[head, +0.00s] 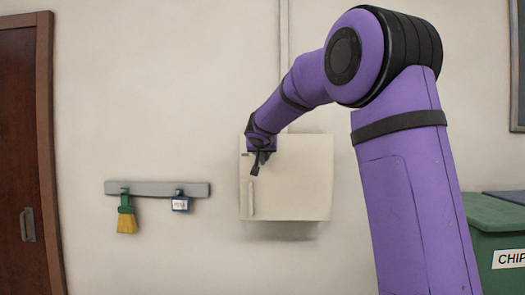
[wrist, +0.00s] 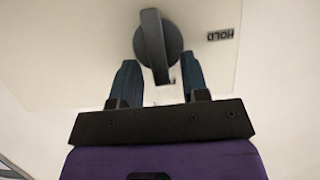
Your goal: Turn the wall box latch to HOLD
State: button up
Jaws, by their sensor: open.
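The cream wall box (head: 300,185) hangs on the wall in the middle of the head view. Its latch is a dark round knob with a raised bar (wrist: 154,45), seen in the wrist view; the bar stands nearly upright in that picture. A HOLD label (wrist: 221,34) appears upside down to the right of the knob. My gripper (wrist: 159,62) is open, with one finger on each side of the bar's lower end; I cannot tell whether either finger touches it. In the head view my gripper (head: 258,165) is at the box's upper left and hides the knob.
A grey wall rail (head: 155,189) left of the box holds a green brush (head: 127,215) and a small labelled blue item (head: 180,202). A brown door (head: 20,150) is at far left. A green bin (head: 495,235) stands at lower right.

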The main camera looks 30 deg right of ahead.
jog(key=shift+c, duration=0.2)
grip_shut()
jog(key=shift+w+a+f+n+g+h, duration=0.3)
jog(key=shift+n+h, duration=0.95)
jog(key=shift+n, duration=1)
jog(key=shift+w+a+f+n+g+h, duration=0.15)
jog(key=shift+a+f+n+h, duration=0.3)
jog(key=shift+n+h, duration=1.25)
jog(key=shift+w+a+f+n+g+h, duration=0.2)
jog(key=shift+f+n+h, duration=0.45)
jog(key=shift+n, duration=2.1)
jog(key=shift+r, duration=0.15)
